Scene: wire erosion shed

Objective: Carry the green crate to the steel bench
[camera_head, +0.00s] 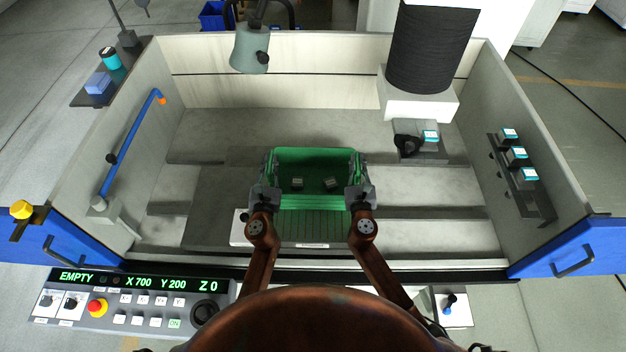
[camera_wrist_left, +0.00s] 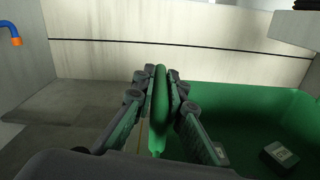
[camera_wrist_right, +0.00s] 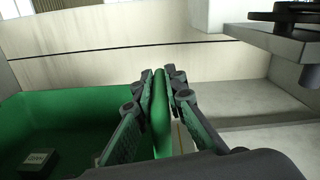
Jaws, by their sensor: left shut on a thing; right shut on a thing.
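The green crate (camera_head: 314,158) is in the middle of the head view, inside the machine's open tank. Small dark blocks with pale tops (camera_head: 297,182) lie in it. My left gripper (camera_head: 265,188) is shut on the crate's left wall, and my right gripper (camera_head: 360,188) is shut on its right wall. In the left wrist view the fingers clasp the green rim (camera_wrist_left: 160,105) from both sides. The right wrist view shows the same on the other rim (camera_wrist_right: 161,110). The crate looks level. I cannot tell whether its bottom touches the surface below. No steel bench can be made out for certain.
Tank walls enclose the crate, with a grey left wall (camera_head: 150,150) and a right wall carrying a small rack (camera_head: 522,178). A black bellows column (camera_head: 432,50) hangs at the back right. A blue pipe (camera_head: 130,145) runs along the left. A control panel (camera_head: 130,300) is in front.

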